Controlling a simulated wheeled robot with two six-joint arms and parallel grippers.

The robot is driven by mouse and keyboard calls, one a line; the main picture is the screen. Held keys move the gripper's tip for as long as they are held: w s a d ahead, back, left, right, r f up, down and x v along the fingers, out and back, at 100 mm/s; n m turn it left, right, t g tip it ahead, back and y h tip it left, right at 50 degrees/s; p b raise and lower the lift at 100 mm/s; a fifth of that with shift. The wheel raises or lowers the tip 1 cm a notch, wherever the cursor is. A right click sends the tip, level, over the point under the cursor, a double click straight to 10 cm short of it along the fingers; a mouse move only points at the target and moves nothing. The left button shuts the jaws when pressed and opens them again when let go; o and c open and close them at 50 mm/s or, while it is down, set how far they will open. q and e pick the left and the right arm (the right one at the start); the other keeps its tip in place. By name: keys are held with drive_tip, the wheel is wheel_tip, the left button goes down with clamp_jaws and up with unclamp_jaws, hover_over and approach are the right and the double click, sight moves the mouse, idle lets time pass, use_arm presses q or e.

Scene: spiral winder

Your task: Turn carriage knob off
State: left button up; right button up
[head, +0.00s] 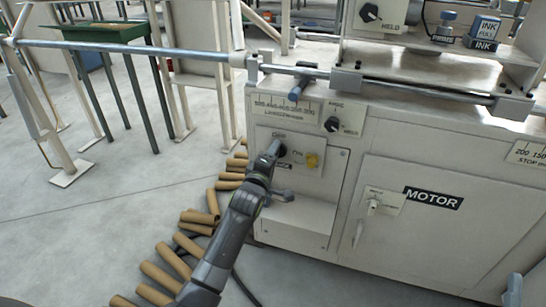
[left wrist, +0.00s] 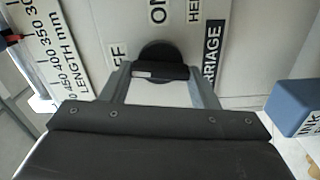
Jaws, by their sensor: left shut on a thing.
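The carriage knob is a black round dial with a raised bar; it shows in the left wrist view (left wrist: 162,71) and partly in the head view (head: 282,150). My left gripper (head: 272,154) is at the panel, and in the left wrist view its fingers (left wrist: 162,88) are shut on the knob's bar from both sides. A pale mark shows at the left end of the bar, on the side of the partly hidden OFF label (left wrist: 118,52). The ON label (left wrist: 158,12) is above the knob in that view. A CARRIAGE label (left wrist: 212,55) is partly covered by a finger.
Cardboard tubes (head: 200,217) lie on the floor at left. A blue ink box (left wrist: 298,105) shows at right.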

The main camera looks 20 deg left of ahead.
use_arm(q)
drive_tip(key=shift+n, duration=0.9)
use_arm(e)
drive_tip(key=shift+s+a+r+t, duration=0.15)
drive_tip(key=shift+s+r+t, duration=0.15)
drive_tip(key=shift+r+t, duration=0.15)
drive_tip(key=shift+r, duration=0.3)
use_arm(q)
drive_tip(key=o, duration=1)
use_arm(e)
drive_tip(key=shift+f, duration=0.15)
